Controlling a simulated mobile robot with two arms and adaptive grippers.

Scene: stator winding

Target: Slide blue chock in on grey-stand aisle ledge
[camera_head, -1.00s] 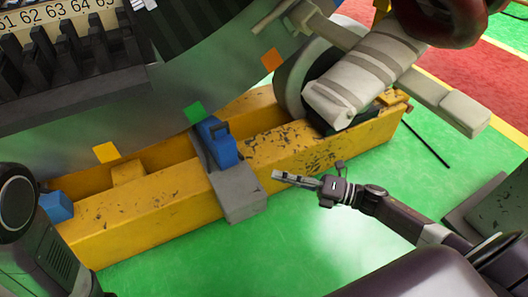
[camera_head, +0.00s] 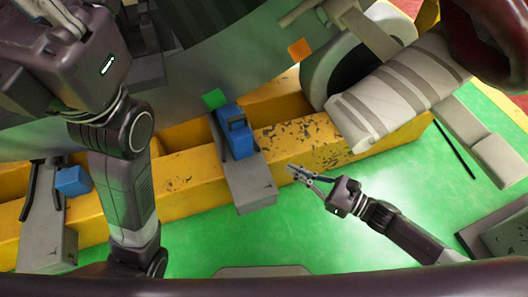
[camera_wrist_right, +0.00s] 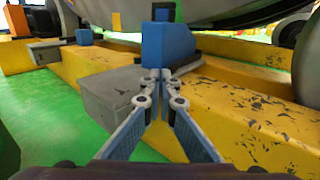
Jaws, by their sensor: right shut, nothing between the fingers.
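A blue chock (camera_head: 238,140) with a handle sits on the grey stand (camera_head: 250,187) that crosses the yellow beam, against the big grey drum. It also shows in the right wrist view (camera_wrist_right: 167,46), beyond my fingertips, with the stand (camera_wrist_right: 110,95) to the left. A second blue chock (camera_head: 73,181) is at a left grey stand (camera_head: 45,245) and shows far off in the wrist view (camera_wrist_right: 84,37). My right gripper (camera_head: 297,172) is shut and empty, right of the near stand, at the beam's front side.
The yellow beam (camera_head: 190,170) runs along under the drum (camera_head: 270,80). Green floor (camera_head: 330,235) is clear in front of the beam. A pale strapped roll (camera_head: 400,90) lies at the upper right.

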